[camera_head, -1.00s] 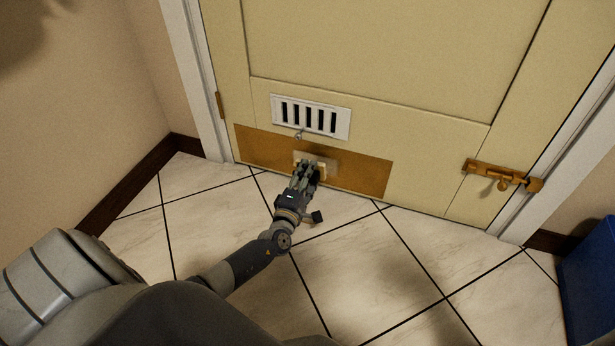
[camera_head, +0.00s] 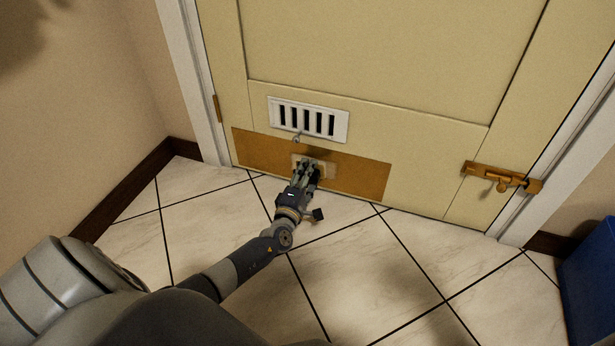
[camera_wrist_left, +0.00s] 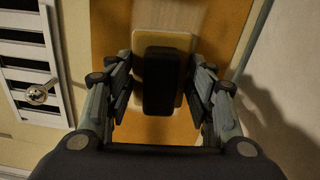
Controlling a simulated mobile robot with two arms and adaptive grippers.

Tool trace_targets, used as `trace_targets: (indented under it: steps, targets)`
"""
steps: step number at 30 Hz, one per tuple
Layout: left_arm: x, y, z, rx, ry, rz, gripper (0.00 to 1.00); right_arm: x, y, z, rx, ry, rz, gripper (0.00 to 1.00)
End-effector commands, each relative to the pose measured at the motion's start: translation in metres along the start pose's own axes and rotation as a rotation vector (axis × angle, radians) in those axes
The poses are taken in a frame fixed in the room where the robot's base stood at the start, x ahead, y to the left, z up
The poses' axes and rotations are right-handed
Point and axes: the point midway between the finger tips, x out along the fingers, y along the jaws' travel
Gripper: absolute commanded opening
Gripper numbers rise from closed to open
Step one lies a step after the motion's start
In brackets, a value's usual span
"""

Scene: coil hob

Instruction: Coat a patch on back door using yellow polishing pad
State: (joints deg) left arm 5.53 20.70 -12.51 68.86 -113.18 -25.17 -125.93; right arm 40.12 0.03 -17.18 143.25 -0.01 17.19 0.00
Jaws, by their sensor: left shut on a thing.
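The yellow polishing pad (camera_wrist_left: 183,45) has a pale yellow face and a black handle (camera_wrist_left: 158,80). My left gripper (camera_head: 309,166) is shut on this handle, with a finger on each side in the left wrist view (camera_wrist_left: 158,88). The pad is at the orange-brown plate (camera_head: 358,175) low on the cream back door (camera_head: 380,60). It looks pressed flat there, but its contact face is hidden. In the head view, my fingers cover most of the pad, and a paler area shows around it on the plate. My right gripper is not in view.
A white vent (camera_head: 308,119) with a small metal knob (camera_head: 297,139) below it sits just above the plate. A brass bolt (camera_head: 503,178) is at the door's right. A blue box (camera_head: 590,280) stands at the far right. The tiled floor ahead is clear.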

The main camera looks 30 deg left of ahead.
Motion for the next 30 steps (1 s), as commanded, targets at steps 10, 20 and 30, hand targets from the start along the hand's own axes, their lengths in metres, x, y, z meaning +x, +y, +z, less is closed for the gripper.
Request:
trace_targets:
  steps: [10,20,30]
  targets:
    - [-0.001,0.000,0.021,-0.003,-0.002,-0.001,0.30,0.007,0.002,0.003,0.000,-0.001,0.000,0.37]
    - [-0.002,-0.003,0.039,-0.001,-0.001,0.000,0.30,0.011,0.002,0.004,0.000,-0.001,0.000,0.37]
    - [-0.001,-0.005,0.064,-0.002,0.000,0.000,0.30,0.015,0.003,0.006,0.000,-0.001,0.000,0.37]
